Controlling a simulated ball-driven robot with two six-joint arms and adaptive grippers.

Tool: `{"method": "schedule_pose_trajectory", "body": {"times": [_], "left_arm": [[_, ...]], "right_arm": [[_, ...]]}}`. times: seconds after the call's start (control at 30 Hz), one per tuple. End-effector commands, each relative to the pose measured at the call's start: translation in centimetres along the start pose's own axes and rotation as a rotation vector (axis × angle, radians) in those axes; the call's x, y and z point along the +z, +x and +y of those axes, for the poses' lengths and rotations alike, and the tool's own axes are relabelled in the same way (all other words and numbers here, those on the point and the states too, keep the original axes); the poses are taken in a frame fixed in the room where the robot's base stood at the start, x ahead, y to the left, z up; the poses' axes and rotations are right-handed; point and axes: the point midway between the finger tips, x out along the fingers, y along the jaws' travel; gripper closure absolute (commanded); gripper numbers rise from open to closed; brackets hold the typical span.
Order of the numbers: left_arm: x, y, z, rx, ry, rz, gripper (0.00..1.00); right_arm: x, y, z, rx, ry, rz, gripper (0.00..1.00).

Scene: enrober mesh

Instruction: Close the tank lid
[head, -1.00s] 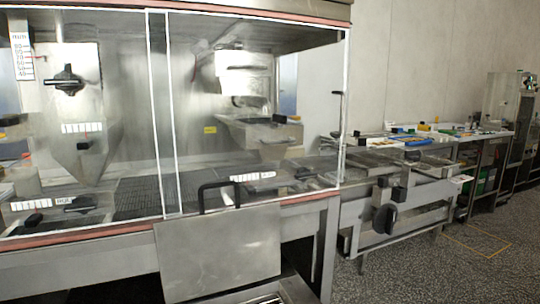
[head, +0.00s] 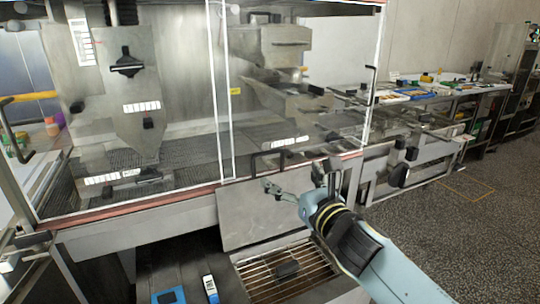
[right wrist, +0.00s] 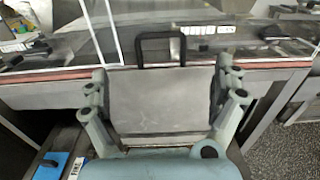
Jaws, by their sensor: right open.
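The tank lid (head: 255,222) is a flat grey metal panel. It stands raised on edge against the front of the enrober. Its black loop handle (head: 254,165) is at the top, and it also shows in the right wrist view (right wrist: 161,36). Below the lid is the tank, with a wire grate (head: 262,282) in its opening. My right gripper (head: 294,182) is open and empty in front of the lid's upper part. In the right wrist view its fingers (right wrist: 163,80) are spread to either side of the lid. I cannot tell whether they touch it. My left gripper is not in view.
A blue tray-like item (head: 168,296) and a white-and-blue device (head: 210,288) are at lower left. The glazed enrober hood (head: 225,100) rises behind the lid. Open speckled floor (head: 470,240) is on the right.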

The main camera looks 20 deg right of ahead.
Motion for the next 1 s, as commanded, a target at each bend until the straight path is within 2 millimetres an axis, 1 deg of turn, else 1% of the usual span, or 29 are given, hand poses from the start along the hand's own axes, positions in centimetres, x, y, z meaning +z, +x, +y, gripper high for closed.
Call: {"method": "schedule_pose_trajectory", "body": {"times": [0.17,0.4,0.5,0.6,0.73,1.0], "left_arm": [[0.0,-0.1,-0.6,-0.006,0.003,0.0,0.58],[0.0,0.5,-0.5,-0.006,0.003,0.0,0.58],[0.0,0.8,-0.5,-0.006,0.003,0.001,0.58],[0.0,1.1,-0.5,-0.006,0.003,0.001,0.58],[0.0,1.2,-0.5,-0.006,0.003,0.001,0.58],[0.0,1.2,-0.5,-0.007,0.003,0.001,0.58]], "right_arm": [[0.2,2.3,0.3,0.011,-0.028,-0.008,0.04],[0.1,7.1,0.3,0.009,-0.024,-0.006,0.04],[0.0,8.8,0.3,0.009,-0.024,-0.006,0.04],[0.0,9.9,0.3,0.009,-0.024,-0.005,0.04],[0.0,10.6,0.3,0.009,-0.024,-0.004,0.04],[0.1,10.8,0.3,0.009,-0.023,-0.004,0.04]]}}
